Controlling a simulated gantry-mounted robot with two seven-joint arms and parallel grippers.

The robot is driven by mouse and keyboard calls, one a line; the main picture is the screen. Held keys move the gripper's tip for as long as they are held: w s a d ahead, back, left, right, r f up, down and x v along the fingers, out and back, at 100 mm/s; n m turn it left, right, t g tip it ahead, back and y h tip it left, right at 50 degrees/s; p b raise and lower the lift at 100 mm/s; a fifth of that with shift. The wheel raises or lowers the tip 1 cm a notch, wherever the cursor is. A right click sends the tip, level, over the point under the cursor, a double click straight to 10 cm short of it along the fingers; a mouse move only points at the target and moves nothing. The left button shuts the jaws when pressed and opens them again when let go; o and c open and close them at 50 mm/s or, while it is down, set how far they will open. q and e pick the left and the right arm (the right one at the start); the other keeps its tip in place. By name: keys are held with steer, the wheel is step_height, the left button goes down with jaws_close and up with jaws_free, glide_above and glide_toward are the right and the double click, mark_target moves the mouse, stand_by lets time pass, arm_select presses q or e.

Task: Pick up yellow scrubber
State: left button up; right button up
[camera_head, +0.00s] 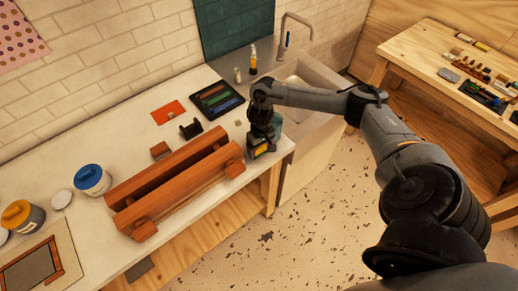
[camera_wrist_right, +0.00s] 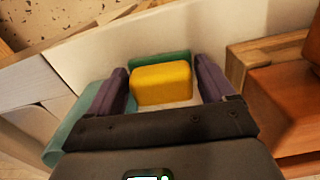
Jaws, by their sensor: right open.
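The yellow scrubber (camera_head: 261,149) is at the right end of the white counter, mostly covered by my right gripper (camera_head: 262,146) above it. In the right wrist view the yellow scrubber (camera_wrist_right: 161,84) sits between the two dark fingers of my right gripper (camera_wrist_right: 162,72). The jaws are open, with a finger on each side; a gap shows at the right finger, and I cannot tell whether the left finger touches. My left gripper is not in view.
An orange-brown wooden rack (camera_head: 170,185) lies close left of the gripper. A teal object (camera_wrist_right: 72,130) is near the left finger, partly hidden. The sink (camera_head: 300,85) is behind. The counter's front edge (camera_head: 215,200) is close.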

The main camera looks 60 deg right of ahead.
mark_target(262, 148)
steer(key=c, duration=0.7)
steer(key=shift+c, duration=0.2)
steer(key=shift+r, duration=0.2)
steer(key=shift+r, duration=0.55)
steer(key=r, duration=0.2)
steer(key=r+p, duration=0.1)
steer(key=shift+s+a, duration=0.1)
steer(key=shift+s, duration=0.15)
steer(key=s+a+r, duration=0.2)
steer(key=s+r, duration=0.1)
steer(key=s, duration=0.2)
steer(key=s+a+r+p, duration=0.1)
steer(key=s+a+r, duration=0.1)
steer(key=s, duration=0.3)
steer(key=shift+a+r, duration=0.4)
steer(key=shift+r, duration=0.35)
